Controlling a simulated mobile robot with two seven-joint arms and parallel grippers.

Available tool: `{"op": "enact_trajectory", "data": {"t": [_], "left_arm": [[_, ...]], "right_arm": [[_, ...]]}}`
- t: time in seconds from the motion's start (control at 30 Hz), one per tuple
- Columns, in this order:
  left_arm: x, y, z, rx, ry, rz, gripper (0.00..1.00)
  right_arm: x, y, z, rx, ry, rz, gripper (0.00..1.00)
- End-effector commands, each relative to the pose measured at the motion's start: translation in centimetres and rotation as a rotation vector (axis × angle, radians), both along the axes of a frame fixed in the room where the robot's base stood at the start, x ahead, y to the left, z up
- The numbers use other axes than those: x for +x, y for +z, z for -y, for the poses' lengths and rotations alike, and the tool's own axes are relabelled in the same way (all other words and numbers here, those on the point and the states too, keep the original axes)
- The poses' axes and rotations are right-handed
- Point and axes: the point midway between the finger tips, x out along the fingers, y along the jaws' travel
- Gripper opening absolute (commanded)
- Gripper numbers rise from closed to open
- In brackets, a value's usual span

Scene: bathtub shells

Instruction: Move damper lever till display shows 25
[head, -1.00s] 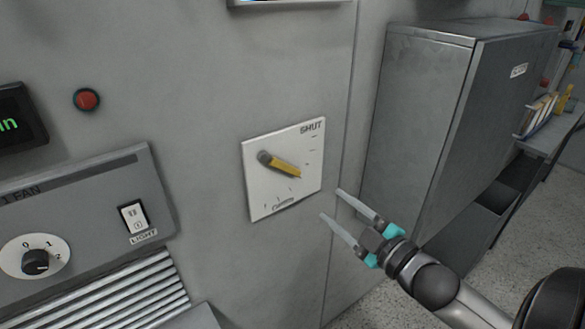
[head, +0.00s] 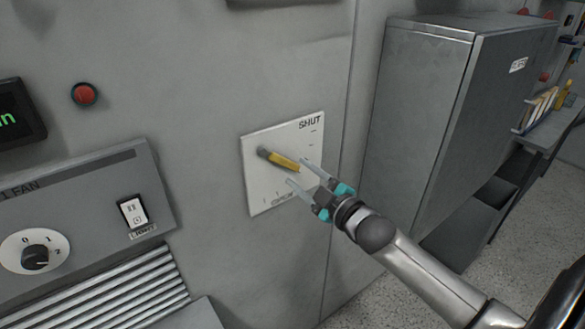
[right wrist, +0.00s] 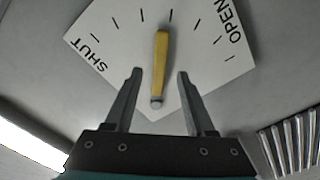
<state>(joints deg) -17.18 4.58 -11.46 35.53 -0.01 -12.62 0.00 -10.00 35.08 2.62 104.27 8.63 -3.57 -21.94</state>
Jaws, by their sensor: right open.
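The damper lever (head: 281,160) is a yellow bar on a grey pivot, mounted on a white plate (head: 257,187) marked SHUT at the top and OPEN at the bottom. In the head view it points right and slightly down, between the two marks. My right gripper (head: 298,172) is open, its fingertips close to the lever's free end. In the right wrist view the lever (right wrist: 161,65) lies between the directions of the two open fingers (right wrist: 158,72); contact cannot be told. A dark display (head: 18,117) with green characters is cut off at the left edge, ending in "n". My left gripper is out of view.
A grey panel (head: 70,185) with a fan knob (head: 36,257), a light switch (head: 132,212) and a slatted grille (head: 125,293) is at the left. A red button (head: 84,94) sits above it. A grey cabinet (head: 420,110) stands right of the plate.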

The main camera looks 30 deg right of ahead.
Motion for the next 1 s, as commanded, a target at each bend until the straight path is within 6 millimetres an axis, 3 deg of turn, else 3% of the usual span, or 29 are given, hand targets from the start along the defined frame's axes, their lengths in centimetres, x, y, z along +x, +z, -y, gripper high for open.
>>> {"op": "enact_trajectory", "data": {"t": [0.3, 0.73, 1.0], "left_arm": [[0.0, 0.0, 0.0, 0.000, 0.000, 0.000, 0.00], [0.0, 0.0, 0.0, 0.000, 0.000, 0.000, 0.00], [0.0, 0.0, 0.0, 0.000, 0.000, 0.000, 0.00]], "right_arm": [[3.0, 0.0, -0.3, 0.001, 0.001, 0.001, 0.55], [3.6, 0.0, -0.3, 0.000, 0.000, 0.000, 0.55], [3.6, 0.0, -0.3, 0.000, 0.000, 0.000, 0.25]]}}
